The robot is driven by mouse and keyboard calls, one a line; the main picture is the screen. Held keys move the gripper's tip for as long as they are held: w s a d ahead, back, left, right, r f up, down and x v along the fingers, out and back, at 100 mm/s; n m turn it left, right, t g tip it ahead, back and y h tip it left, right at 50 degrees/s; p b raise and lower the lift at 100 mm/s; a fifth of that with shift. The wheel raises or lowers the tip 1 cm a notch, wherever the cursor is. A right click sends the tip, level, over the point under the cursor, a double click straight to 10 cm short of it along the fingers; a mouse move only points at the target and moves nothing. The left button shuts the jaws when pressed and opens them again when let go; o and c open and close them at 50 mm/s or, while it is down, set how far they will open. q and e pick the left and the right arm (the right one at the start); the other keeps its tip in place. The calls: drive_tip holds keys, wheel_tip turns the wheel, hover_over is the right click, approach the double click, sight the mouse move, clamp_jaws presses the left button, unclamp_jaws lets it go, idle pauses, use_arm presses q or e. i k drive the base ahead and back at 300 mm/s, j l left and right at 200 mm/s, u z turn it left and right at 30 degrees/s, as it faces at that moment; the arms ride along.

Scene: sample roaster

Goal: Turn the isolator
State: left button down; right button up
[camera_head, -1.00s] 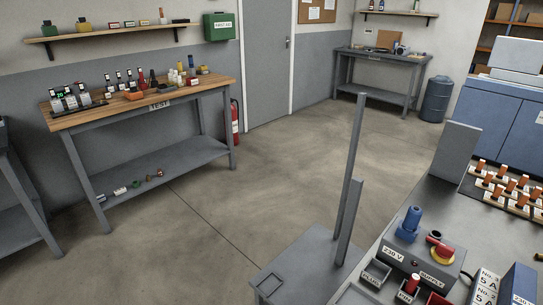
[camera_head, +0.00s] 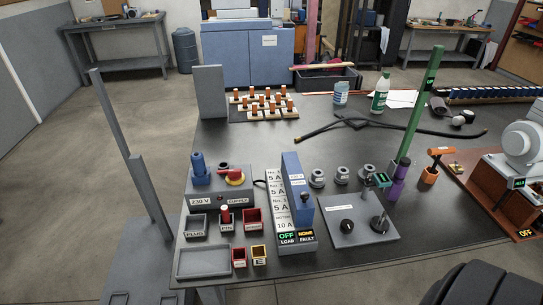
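What looks like the isolator, a red handle on a round yellow base (camera_head: 235,178), is on the grey supply box (camera_head: 222,190) at the left of the bench. The box front carries the labels 230 V and SUPPLY. The red handle appears to lie roughly crosswise. A blue plug or connector (camera_head: 198,170) stands on the same box, left of the handle. Neither of my grippers is in the picture.
A blue block (camera_head: 291,168) with fuse-size labels stands right of the box; its displays read OFF LOAD and NONE FAULT. Small trays and cups (camera_head: 196,226) sit in front. A grey panel with a knob (camera_head: 347,226) and a green post (camera_head: 418,105) are farther right.

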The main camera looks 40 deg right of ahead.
sight(234, 174)
drive_tip(key=z, duration=0.9)
